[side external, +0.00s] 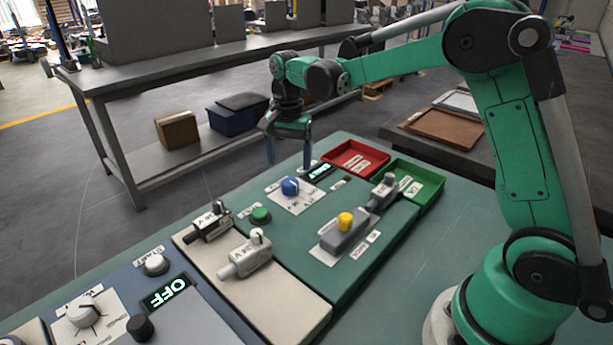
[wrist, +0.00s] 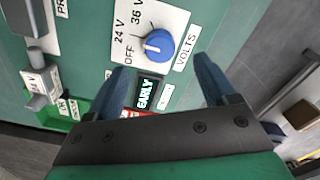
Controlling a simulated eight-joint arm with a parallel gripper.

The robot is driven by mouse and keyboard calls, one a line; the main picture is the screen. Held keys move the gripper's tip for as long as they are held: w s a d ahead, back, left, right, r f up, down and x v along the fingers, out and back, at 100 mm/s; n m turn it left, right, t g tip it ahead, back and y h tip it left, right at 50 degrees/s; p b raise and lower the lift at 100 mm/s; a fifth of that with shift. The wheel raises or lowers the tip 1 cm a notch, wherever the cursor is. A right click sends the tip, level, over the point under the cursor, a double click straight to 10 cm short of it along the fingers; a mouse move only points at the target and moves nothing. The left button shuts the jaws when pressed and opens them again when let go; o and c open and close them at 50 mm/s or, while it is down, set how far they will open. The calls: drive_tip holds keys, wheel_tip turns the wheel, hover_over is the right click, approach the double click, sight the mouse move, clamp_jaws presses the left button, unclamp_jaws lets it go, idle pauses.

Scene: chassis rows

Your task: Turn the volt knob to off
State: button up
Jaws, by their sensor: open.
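The volt knob (side external: 290,186) is blue and sits on a white plate on the green panel. In the wrist view the knob (wrist: 158,45) is near the top centre, with OFF, 24 V and 36 V printed to its left and above and VOLTS to its right. A small white mark shows on its left part; its exact direction is hard to tell. My gripper (side external: 289,160) is open and empty, pointing down above the panel's far edge near the knob. In the wrist view the fingers (wrist: 160,72) are apart, with the knob just beyond their tips, not between them.
A small display (wrist: 147,92) reads EARLY beside the knob plate. A red tray (side external: 352,160) and a green tray (side external: 428,188) lie to the right. A green button (side external: 260,215), toggle levers and a yellow-topped switch (side external: 345,222) stand nearby. Another display (side external: 168,292) reads OFF.

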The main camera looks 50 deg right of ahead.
sight(290, 181)
wheel_tip(290, 181, down, 5)
drive_tip(key=shift+f, duration=0.1)
idle(0.3)
clamp_jaws()
drive_tip(key=shift+n, duration=0.4)
drive_tip(key=n, duration=0.9)
idle(0.6)
